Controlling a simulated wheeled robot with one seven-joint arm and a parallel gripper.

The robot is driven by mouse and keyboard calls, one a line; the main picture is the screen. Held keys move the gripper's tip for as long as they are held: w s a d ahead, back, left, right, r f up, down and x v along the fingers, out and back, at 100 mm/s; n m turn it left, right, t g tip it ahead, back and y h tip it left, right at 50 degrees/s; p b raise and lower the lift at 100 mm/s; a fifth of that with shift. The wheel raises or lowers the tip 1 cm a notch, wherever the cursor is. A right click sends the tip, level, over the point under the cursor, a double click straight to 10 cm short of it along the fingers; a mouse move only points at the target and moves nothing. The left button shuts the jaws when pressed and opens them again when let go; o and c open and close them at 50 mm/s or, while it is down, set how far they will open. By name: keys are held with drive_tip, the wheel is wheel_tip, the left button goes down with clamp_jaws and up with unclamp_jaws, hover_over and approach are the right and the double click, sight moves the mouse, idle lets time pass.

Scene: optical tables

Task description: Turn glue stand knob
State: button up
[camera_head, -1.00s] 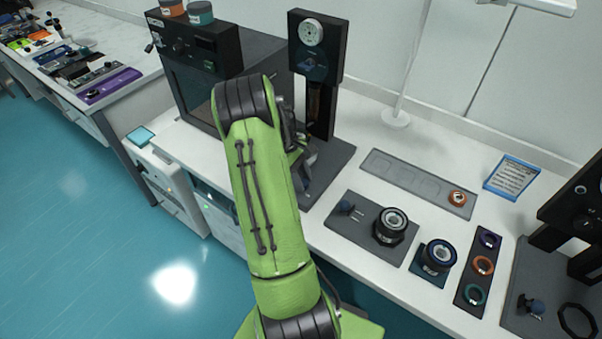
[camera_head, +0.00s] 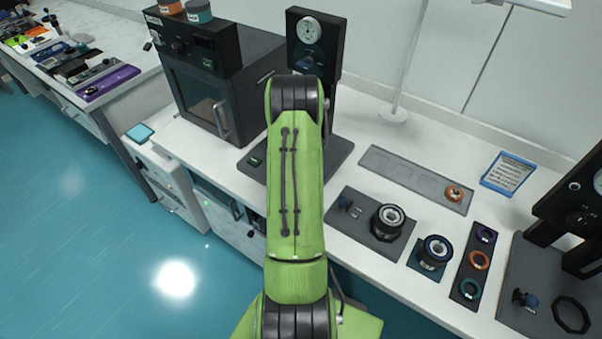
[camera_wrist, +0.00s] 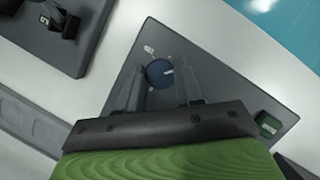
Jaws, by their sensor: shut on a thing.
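In the wrist view a round blue knob (camera_wrist: 159,73) with a white pointer mark sits on a dark grey base plate (camera_wrist: 225,90). My gripper (camera_wrist: 162,82) is shut on the knob, with one finger on each side of it. In the head view my green arm reaches over the tall black stand (camera_head: 313,40), which has a round dial at its top. The stand's grey base plate (camera_head: 340,155) shows beside the arm. There the arm hides the knob and my gripper.
A black oven-like box (camera_head: 215,95) stands left of the stand. To the right are a grey tray (camera_head: 395,170), a dark plate with a lens mount (camera_head: 387,222) and a strip of coloured rings (camera_head: 478,262). A green block (camera_wrist: 268,125) sits on the base plate's right corner.

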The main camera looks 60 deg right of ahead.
drive_tip(key=shift+d+m+t+y, duration=0.1)
drive_tip(key=shift+m+t+y, duration=0.4)
drive_tip(key=shift+m, duration=1.5)
drive_tip(key=o, duration=1)
drive_tip(key=shift+o, duration=0.2)
wheel_tip(320, 180, up, 10)
drive_tip(key=p, duration=0.1)
drive_tip(key=shift+p, duration=0.3)
